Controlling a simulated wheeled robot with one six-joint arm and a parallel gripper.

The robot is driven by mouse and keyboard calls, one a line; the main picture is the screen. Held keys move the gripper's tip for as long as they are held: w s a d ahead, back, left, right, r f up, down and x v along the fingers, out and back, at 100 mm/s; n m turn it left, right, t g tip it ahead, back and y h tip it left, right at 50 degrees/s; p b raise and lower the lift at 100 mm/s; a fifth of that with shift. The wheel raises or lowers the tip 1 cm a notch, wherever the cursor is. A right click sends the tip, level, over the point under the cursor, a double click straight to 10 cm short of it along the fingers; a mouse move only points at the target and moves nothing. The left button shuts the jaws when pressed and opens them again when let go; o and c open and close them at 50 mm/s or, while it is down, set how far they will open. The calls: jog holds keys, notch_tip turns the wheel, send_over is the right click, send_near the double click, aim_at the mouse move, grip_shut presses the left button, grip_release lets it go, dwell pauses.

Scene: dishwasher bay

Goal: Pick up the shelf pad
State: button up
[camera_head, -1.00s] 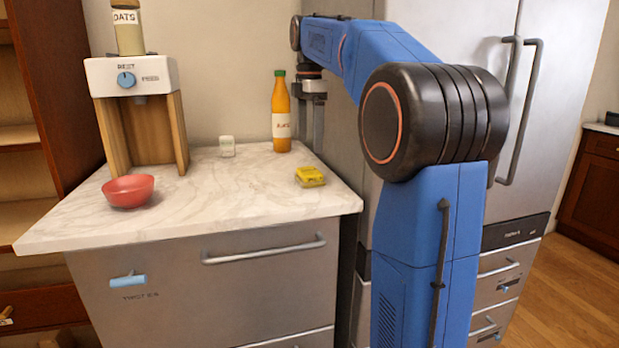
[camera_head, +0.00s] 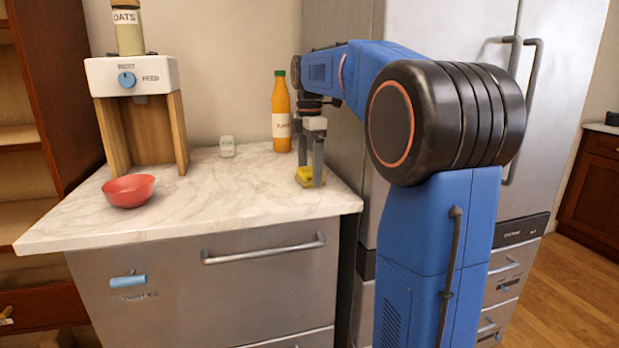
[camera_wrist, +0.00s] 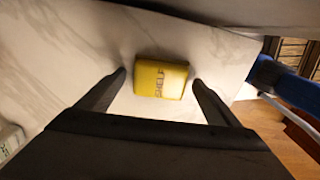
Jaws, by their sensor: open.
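The shelf pad (camera_wrist: 161,80) is a small yellow block with dark lettering on its top. It lies on the marble counter, close to the right end, and also shows in the head view (camera_head: 304,175), partly hidden by my fingers. My gripper (camera_head: 311,180) points down over it with the fingertips low near the counter. In the wrist view my gripper (camera_wrist: 159,78) is open, one finger on each side of the pad, with a gap of counter visible on both sides.
An orange bottle (camera_head: 281,112) stands just behind my gripper. A small white block (camera_head: 227,147) sits at the back of the counter (camera_head: 225,195). A red bowl (camera_head: 128,191) and a dispenser (camera_head: 130,77) stand at the left. The counter's middle is clear.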

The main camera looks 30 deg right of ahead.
aim_at(307, 170)
jog(key=c, duration=1.2)
jog(key=shift+o, duration=0.2)
jog(key=shift+a+r, duration=0.25)
jog(key=shift+r, duration=0.3)
notch_tip(307, 170, up, 6)
jog(key=shift+w+a+r, duration=0.1)
jog(key=w+a, duration=0.2)
jog(key=a, duration=0.7)
jog(key=w+a, duration=0.3)
jog(key=a, duration=0.6)
jog(key=shift+w+a, duration=0.15)
jog(key=shift+a, duration=0.15)
